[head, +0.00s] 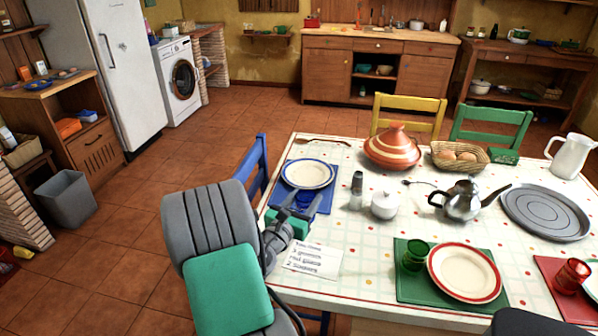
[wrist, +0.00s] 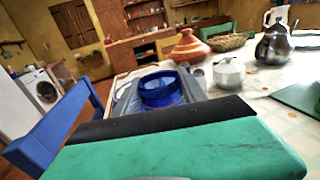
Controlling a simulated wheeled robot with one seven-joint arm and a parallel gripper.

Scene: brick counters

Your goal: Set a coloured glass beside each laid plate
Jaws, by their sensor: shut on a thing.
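My gripper (head: 296,208) is shut on a blue glass (wrist: 161,90), at the near edge of the blue mat (head: 325,203). The glass looks upright; I cannot tell whether it touches the mat. In the head view the fingers partly hide it. A blue-rimmed white plate (head: 307,174) lies on the blue mat just beyond the glass. A green glass (head: 412,258) stands left of a red-rimmed plate (head: 465,271) on a green mat (head: 420,287). A red glass (head: 571,275) is on a red mat (head: 560,302), beside a plate (head: 593,284) cut off at the right.
A pepper mill (head: 356,190), white lidded pot (head: 384,204), metal teapot (head: 461,200), tagine (head: 398,148), bread basket (head: 460,157) and round grey tray (head: 545,212) stand on the table. A written card (head: 313,260) lies near the front edge. A blue chair (head: 254,170) stands left.

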